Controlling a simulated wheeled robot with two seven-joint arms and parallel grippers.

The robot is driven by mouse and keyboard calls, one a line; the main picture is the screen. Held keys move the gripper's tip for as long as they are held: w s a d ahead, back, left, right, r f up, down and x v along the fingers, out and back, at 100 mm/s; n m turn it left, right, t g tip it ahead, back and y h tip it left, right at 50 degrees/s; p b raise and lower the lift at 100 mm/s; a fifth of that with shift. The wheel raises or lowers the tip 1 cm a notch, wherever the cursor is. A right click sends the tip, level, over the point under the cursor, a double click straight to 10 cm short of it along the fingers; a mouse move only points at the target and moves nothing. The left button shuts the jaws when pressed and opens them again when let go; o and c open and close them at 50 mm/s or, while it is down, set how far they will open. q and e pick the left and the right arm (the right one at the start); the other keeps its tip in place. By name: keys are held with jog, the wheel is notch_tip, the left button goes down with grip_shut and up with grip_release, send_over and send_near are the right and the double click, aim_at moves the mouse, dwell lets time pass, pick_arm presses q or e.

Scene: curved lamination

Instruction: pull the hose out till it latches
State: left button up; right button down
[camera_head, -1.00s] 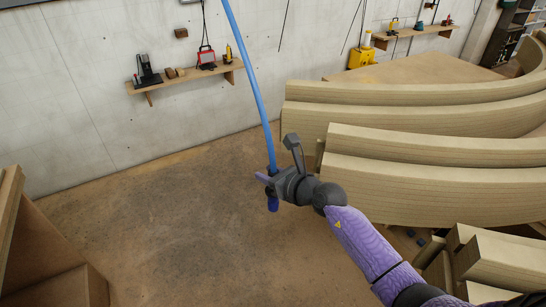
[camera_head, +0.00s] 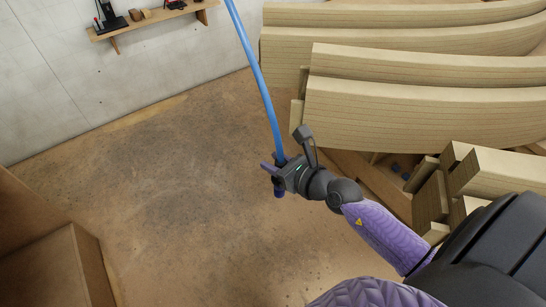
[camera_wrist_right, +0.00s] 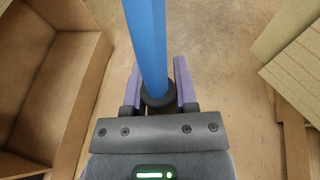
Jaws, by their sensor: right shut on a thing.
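The blue hose (camera_head: 257,75) comes down from the top edge of the head view to my right gripper (camera_head: 275,172). The right gripper is shut on the hose near its lower end. In the right wrist view the hose (camera_wrist_right: 147,40) runs up and away between the two purple fingers of the right gripper (camera_wrist_right: 159,85), with a dark collar (camera_wrist_right: 158,97) around it at the fingers. The hose's upper end and whatever it comes out of are out of view. My left gripper is not in view.
Stacked curved laminated beams (camera_head: 420,105) stand to the right, with more timber ends (camera_head: 495,170) nearer. A wooden box (camera_head: 55,265) is at the lower left. A shelf (camera_head: 150,18) hangs on the wall at the upper left. The brown floor (camera_head: 165,190) between is clear.

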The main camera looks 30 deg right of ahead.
jog(key=shift+w+r+p, duration=0.8)
jog(key=shift+w+r, duration=0.1)
jog(key=shift+w, duration=0.15)
